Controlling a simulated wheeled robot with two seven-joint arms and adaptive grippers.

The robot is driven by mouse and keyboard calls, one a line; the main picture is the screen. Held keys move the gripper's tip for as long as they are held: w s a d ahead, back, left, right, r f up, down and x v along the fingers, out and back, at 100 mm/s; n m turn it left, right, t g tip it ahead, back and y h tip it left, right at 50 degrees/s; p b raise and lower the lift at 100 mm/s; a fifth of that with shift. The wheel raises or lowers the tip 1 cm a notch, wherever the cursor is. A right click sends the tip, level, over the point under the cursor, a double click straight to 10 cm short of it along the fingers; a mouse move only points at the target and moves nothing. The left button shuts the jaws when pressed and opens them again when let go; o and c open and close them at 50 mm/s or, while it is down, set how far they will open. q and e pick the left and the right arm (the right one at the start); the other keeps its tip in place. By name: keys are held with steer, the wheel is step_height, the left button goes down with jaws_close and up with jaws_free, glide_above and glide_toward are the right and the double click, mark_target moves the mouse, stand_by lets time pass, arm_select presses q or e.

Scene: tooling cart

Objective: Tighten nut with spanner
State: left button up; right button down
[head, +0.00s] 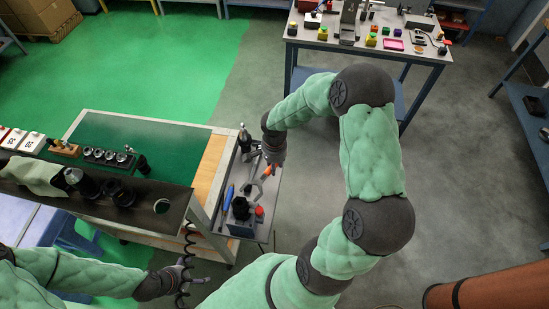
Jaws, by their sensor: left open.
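My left gripper (193,274) is open at the lower left, beside the cabinet's lower front corner. My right gripper (273,158) reaches down over the far part of a small grey tool cart (266,212). A grey spanner-like tool (258,184) seems to lie on the cart just below the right gripper, next to something orange. The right fingers are small and dark, so I cannot tell whether they are shut or touching the tool. I cannot make out the nut.
A green-topped workbench (140,133) stands left of the cart, with a dark shelf (150,196) in front. A blue-handled tool (228,196) lies on the cart. A black coiled cable (186,250) hangs by my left gripper.

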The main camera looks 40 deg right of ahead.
mark_target(264, 178)
steer(key=shift+p, duration=0.35)
steer(key=shift+s+a, duration=0.1)
steer(key=shift+a, duration=0.2)
steer(key=shift+s+a+p, duration=0.25)
steer(key=shift+a+p, duration=0.05)
steer(key=shift+a, duration=0.8)
steer(key=shift+s+a+b, duration=0.2)
steer(key=shift+a+b, duration=0.15)
steer(key=shift+a, duration=0.3)
steer(key=shift+s+a+b, duration=0.15)
steer(key=shift+a+b, duration=0.2)
steer(key=shift+a, duration=0.45)
steer(key=shift+w+a+n, duration=0.2)
steer(key=shift+w+n, duration=0.45)
steer(key=shift+n, duration=0.05)
